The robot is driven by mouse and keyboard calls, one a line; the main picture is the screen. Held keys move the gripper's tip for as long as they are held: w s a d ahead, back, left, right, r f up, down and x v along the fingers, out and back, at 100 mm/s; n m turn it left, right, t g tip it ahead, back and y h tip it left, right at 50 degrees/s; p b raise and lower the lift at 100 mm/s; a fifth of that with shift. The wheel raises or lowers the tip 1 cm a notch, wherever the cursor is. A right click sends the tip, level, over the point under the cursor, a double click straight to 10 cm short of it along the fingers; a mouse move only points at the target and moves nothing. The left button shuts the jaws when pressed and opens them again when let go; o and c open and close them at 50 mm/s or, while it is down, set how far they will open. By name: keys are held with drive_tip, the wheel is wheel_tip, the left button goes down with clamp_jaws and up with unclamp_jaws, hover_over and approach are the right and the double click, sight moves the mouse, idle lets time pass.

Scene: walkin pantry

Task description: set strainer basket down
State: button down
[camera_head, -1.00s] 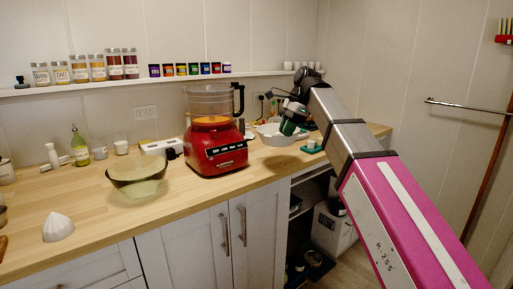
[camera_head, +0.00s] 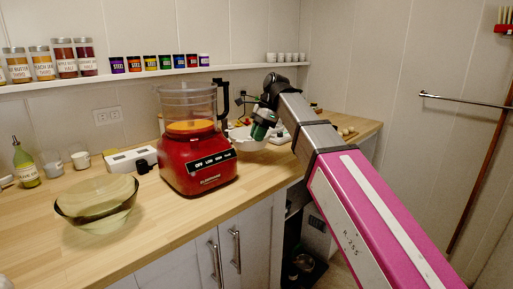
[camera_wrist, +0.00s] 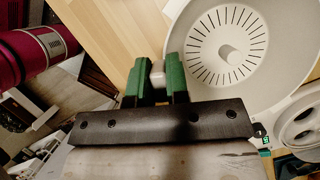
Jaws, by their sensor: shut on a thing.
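The strainer basket is a white round bowl with a ring of slots and a raised knob in its middle; it shows in the wrist view (camera_wrist: 205,62) at the upper right. In the head view a white bowl (camera_head: 243,142) shows on the counter side, right of the red food processor, partly behind my gripper (camera_head: 262,130). In the wrist view the green fingers of my gripper (camera_wrist: 159,78) are shut on a small pale piece at the basket's left edge. I cannot tell whether the basket's underside touches the counter.
The red food processor (camera_head: 197,160) stands close left of my gripper. A translucent bowl (camera_head: 98,200) sits farther left on the wooden counter (camera_head: 175,225). A white round item with dark openings (camera_wrist: 302,125) lies beside the basket. A shelf (camera_head: 160,72) with jars runs along the wall.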

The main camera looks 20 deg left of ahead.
drive_tip(key=shift+f, duration=2.2)
drive_tip(key=shift+f, duration=0.1)
drive_tip(key=c, duration=1.1)
unclamp_jaws()
